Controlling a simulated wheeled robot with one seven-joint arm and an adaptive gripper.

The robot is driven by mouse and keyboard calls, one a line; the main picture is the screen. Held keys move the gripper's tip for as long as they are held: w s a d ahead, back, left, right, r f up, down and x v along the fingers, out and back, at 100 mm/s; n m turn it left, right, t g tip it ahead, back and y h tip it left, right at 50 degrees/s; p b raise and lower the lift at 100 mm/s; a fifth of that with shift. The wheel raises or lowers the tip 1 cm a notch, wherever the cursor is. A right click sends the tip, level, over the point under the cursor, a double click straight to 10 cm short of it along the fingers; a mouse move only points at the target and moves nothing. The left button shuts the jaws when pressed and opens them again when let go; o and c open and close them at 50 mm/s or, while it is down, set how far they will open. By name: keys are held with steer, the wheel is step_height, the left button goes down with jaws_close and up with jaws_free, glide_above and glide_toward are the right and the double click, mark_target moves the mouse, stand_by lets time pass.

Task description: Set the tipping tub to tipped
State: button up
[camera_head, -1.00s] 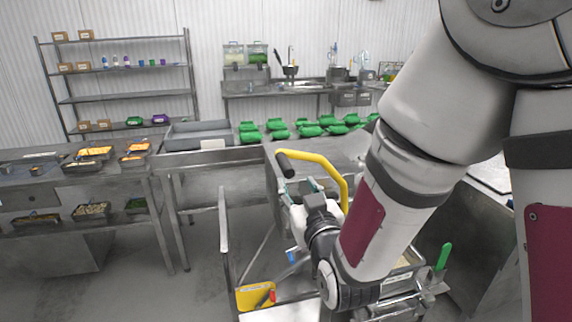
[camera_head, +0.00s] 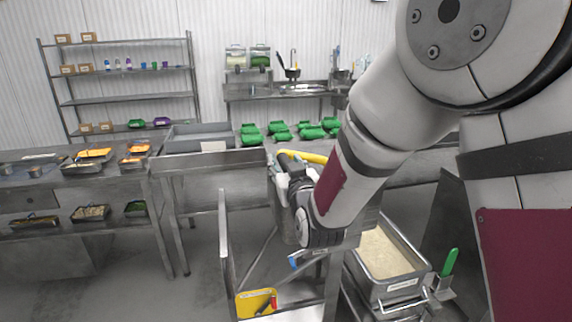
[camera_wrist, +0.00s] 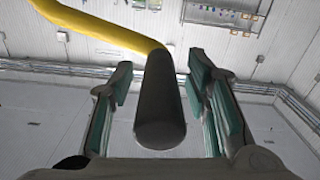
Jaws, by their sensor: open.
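A yellow lever (camera_head: 312,157) belongs to the tipping tub, whose body is mostly hidden behind my arm in the head view. In the wrist view the yellow lever (camera_wrist: 95,22) bends into a thick black grip (camera_wrist: 160,105). My gripper (camera_wrist: 160,78) is open, with one finger on each side of the black grip and visible gaps between. In the head view my gripper (camera_head: 283,166) is at the lever's left end and covers the grip. The tub's tilt cannot be told.
A metal pan of rice (camera_head: 385,255) with a green-handled tool (camera_head: 449,262) stands right of my forearm. A metal frame (camera_head: 224,240) with a yellow scraper (camera_head: 256,303) is below. Green packs (camera_head: 280,131) lie on the counter behind.

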steer(key=shift+c, duration=0.6)
jaws_close()
